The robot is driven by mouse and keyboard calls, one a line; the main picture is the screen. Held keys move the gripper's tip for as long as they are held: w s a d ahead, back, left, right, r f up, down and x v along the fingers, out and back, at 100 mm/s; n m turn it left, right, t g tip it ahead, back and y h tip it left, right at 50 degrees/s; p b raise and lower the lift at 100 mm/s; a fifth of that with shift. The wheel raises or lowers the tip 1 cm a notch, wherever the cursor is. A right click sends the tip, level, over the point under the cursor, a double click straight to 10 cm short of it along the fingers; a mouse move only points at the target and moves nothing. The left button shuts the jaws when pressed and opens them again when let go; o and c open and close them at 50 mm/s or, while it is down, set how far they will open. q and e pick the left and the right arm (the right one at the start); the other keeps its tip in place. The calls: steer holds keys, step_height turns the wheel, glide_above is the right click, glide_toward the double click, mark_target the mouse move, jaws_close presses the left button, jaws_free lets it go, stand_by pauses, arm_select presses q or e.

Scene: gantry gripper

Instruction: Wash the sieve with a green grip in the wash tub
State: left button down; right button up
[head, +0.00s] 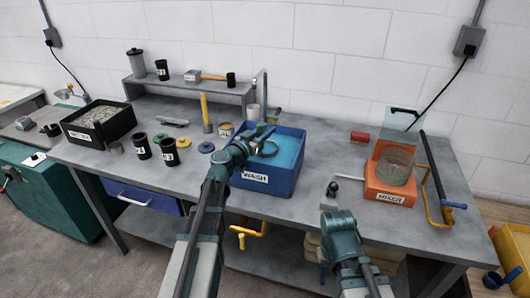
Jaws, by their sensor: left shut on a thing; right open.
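The blue wash tub (268,184), labelled WASH, stands on the middle of the grey bench with light blue water in it. My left gripper (250,143) reaches over the tub's left part and is shut on a sieve. The sieve's dark round rim (266,149) shows at the water, just right of the jaws. Its grip is mostly hidden by the gripper, so I cannot tell its colour or how deep the sieve sits. My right gripper (333,190) is open and empty above the bench, right of the tub.
An orange mixer (390,190) with a clear vessel and yellow crank stands at the right. A black bin (98,124) of gravel and several dark cups stand at the left. A grey shelf (188,88) and a tap (262,90) are behind. A red block (359,137) lies behind the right gripper.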

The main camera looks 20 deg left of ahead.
step_height(320, 180, up, 12)
steer(key=p, duration=1)
steer(key=shift+f+p, duration=0.2)
steer(key=shift+p, duration=0.2)
stand_by(0.5)
